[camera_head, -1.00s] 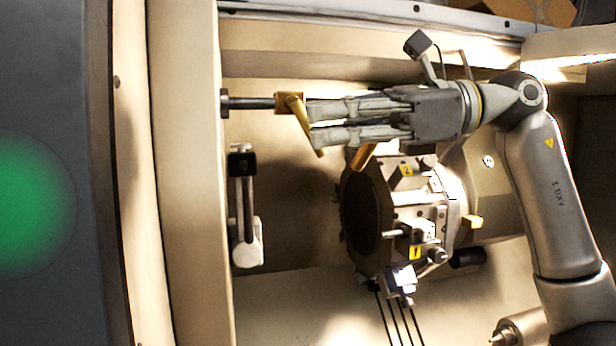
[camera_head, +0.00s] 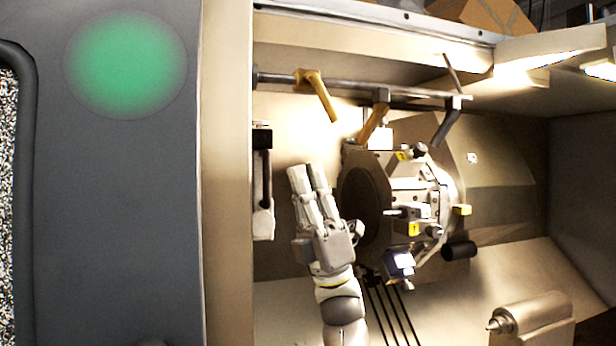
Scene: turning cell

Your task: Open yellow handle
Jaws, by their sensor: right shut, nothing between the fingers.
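The yellow handle (camera_head: 322,100) hangs from a horizontal metal rod along the upper wall of the machine. It slants down to the right. A second, browner yellow handle (camera_head: 374,122) hangs further right on the same rod, and a dark grey one (camera_head: 446,126) hangs beyond it. My right gripper (camera_head: 307,169) comes up from the bottom of the picture. Its fingers are together and empty, pointing up below the yellow handle, with a visible gap between them in the picture. My left gripper is out of view.
The round turret (camera_head: 366,205) with tool holders stands just right of my right gripper. A grey fitting (camera_head: 263,219) is on the left wall. A cylindrical part (camera_head: 530,314) is at lower right. A panel with a green light (camera_head: 125,65) fills the left.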

